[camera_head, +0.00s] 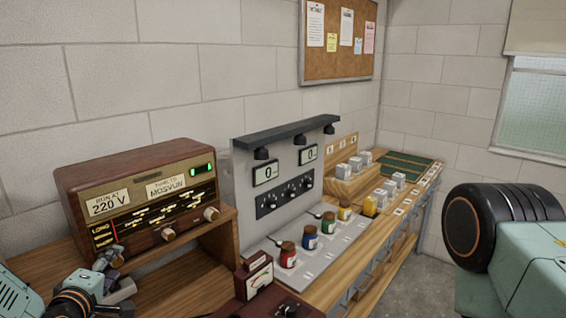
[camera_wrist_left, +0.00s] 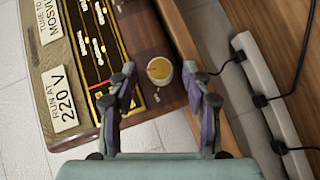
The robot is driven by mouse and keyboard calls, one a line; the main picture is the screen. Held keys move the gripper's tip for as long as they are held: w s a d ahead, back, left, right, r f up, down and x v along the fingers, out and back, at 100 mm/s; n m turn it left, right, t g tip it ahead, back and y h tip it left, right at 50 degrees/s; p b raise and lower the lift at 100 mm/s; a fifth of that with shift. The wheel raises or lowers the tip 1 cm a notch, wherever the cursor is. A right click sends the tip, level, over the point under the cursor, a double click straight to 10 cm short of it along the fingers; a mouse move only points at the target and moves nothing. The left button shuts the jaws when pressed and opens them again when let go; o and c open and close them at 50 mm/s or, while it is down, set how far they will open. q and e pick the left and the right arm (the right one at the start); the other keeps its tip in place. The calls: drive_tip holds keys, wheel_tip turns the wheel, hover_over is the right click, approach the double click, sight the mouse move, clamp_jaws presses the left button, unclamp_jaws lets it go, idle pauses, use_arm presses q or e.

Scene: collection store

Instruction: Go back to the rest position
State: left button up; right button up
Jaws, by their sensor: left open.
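My left gripper (camera_head: 116,268) is at the lower left of the head view, in front of the lower part of a brown wooden radio (camera_head: 140,200). In the left wrist view its two fingers (camera_wrist_left: 160,82) stand apart, with nothing held between them. A round cream knob (camera_wrist_left: 159,70) on the radio front shows between the fingers; I cannot tell if they touch it. The radio carries "RUN AT 220 V" and "TUNE TO MOSVUN" labels and a lit green indicator. My right gripper is out of sight; part of my body is at the right edge.
The radio stands on a wooden shelf (camera_head: 219,224). To its right are a grey panel (camera_head: 240,190) with two displays, several small coloured jars, a small meter (camera_head: 256,276) and white blocks on a bench. A power strip (camera_wrist_left: 262,95) with plugged black cables shows in the wrist view.

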use_arm(q)
drive_tip(key=shift+f+n+t+b, duration=0.4)
drive_tip(key=shift+t+b, duration=0.1)
drive_tip(key=shift+b, duration=0.05)
drive_tip(key=shift+s+r, duration=0.1)
drive_tip(key=shift+s, duration=0.05)
drive_tip(key=shift+s+r, duration=0.15)
drive_tip(key=shift+s, duration=0.25)
